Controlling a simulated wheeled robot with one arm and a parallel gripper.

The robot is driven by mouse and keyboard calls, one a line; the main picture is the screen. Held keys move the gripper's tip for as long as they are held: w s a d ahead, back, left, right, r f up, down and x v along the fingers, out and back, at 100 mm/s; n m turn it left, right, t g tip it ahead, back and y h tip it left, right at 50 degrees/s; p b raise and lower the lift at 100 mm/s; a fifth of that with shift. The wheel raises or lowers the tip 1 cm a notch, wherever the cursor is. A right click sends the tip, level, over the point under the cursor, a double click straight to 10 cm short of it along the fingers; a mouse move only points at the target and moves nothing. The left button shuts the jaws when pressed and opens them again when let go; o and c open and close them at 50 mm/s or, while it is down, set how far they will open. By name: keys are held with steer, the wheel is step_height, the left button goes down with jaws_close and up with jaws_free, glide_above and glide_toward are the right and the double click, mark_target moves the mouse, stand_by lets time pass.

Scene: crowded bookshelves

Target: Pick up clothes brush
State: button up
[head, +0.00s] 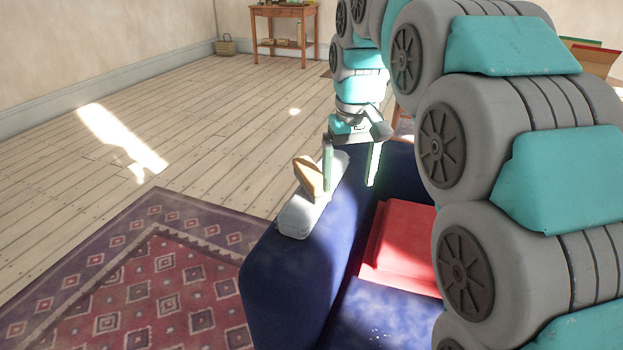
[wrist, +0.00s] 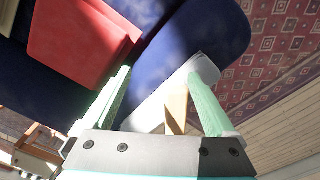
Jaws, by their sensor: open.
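A tan wooden piece, which looks like the clothes brush (head: 307,177), is on top of the blue sofa's narrow upper edge. It sits on or against a long pale grey object (head: 299,218); I cannot tell if they are one thing. My gripper (head: 350,185) is open and points down over the same edge, one finger close beside the tan piece. In the wrist view the clothes brush (wrist: 176,110) is between the open fingers, nearer the right one. The pale grey object (wrist: 150,112) runs diagonally between the fingers, partly hidden by the right one.
The blue sofa (head: 268,284) holds a red cushion or box (head: 399,242) on its seat. A patterned rug (head: 150,290) lies left of it. A wooden table (head: 283,14) and a basket (head: 225,46) stand far back. The plank floor between is clear.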

steer(key=r+n, duration=0.2)
glide_above(311, 171)
steer(key=shift+s+a+f+t, duration=0.1)
steer(key=shift+s+f+t, duration=0.1)
steer(key=shift+t, duration=0.2)
steer(key=shift+w+a+f+b, duration=0.15)
steer(key=shift+f+b, duration=0.15)
steer(key=shift+f, duration=0.4)
steer(key=shift+w+d+f, duration=0.1)
steer(key=shift+d+f, duration=0.05)
steer(key=shift+f, duration=1.45)
steer(key=shift+w+d+f, duration=0.1)
steer(key=shift+f, duration=1.45)
jaws_close()
